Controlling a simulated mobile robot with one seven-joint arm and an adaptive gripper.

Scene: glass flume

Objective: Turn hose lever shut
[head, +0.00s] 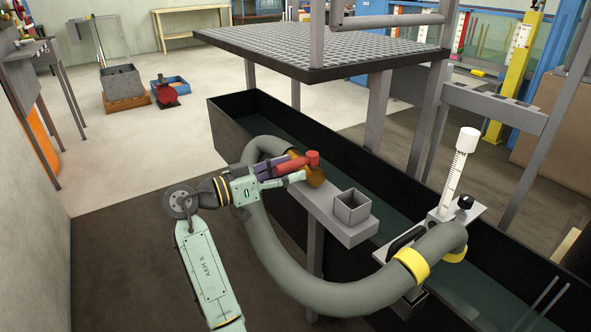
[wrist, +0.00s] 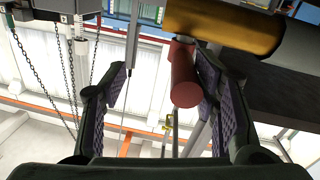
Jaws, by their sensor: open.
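The hose lever (head: 312,158) is a red bar with a rounded end at the brass valve (head: 317,178), where the thick grey hose (head: 262,225) meets a grey shelf on the tank. My gripper (head: 292,169) is at the lever with its jaws open. In the wrist view the red lever (wrist: 184,80) lies between the fingers of my gripper (wrist: 160,68), closer to the right finger. The brass valve body (wrist: 222,24) is above it. A gap shows on the left side; whether the right finger touches the lever, I cannot tell.
The long black water tank (head: 232,112) runs behind the lever. A square grey cup (head: 352,208) stands on the shelf to the right. A grated platform (head: 320,45) hangs above the tank. The hose loops below my gripper. Open floor lies to the left.

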